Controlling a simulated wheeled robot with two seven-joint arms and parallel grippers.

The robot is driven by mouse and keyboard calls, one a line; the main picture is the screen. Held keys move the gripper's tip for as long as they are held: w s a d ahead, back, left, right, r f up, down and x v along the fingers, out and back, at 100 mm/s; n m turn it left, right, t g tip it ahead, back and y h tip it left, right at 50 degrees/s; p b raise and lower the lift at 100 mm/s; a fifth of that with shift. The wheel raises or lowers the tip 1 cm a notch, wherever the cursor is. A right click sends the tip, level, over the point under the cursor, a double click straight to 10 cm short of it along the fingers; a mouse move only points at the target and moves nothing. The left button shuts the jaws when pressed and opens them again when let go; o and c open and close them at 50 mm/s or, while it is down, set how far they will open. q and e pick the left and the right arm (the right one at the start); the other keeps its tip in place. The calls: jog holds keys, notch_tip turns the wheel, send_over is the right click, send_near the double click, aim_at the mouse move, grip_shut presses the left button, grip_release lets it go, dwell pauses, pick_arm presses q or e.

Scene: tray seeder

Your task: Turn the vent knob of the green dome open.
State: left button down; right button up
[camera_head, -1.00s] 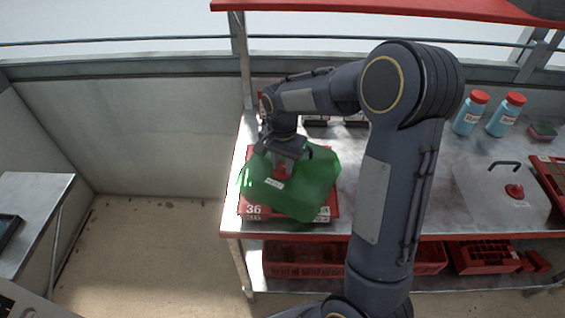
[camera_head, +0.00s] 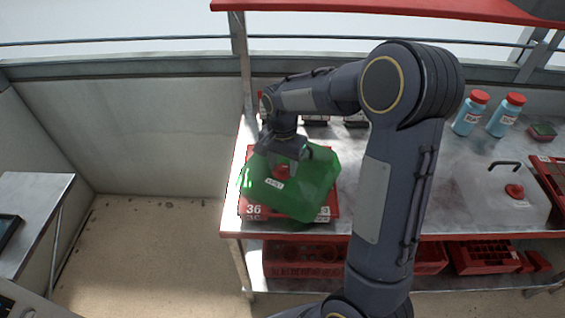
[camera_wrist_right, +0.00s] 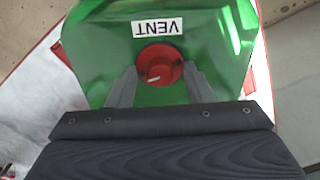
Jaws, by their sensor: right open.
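The green dome (camera_head: 308,192) is translucent and sits over a red tray marked 36 (camera_head: 254,209) at the left end of the bench. A white VENT label (camera_head: 273,181) is on the dome, beside the red vent knob (camera_head: 282,172). In the right wrist view the knob (camera_wrist_right: 160,66) is round, with a pale pointer line slanting across its lower left. My right gripper (camera_wrist_right: 158,82) is open, with one finger on each side of the knob's near part. I cannot tell whether the fingers touch it. My left gripper is not in view.
Two blue bottles with red caps (camera_head: 470,112) stand at the back right. A pale lid with a black handle and red knob (camera_head: 514,191) lies at the right. Red crates (camera_head: 305,257) are on the shelf below. A red shelf edge (camera_head: 400,8) runs overhead.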

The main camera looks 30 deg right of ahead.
aim_at(283, 166)
notch_tip(283, 166, up, 8)
jog(key=shift+f, duration=0.1)
dwell(0.4)
jog(key=n+p, duration=0.1)
jog(key=n, duration=0.4)
jog(key=shift+n, duration=0.4)
jog(key=n, duration=0.2)
jog(key=n+p, duration=0.1)
jog(key=n, duration=0.2)
jog(key=shift+r+n, duration=0.2)
jog(key=shift+n, duration=0.1)
jog(key=shift+f+n, duration=0.15)
jog(key=shift+n, duration=0.15)
notch_tip(283, 166, down, 8)
jog(key=shift+r, duration=0.2)
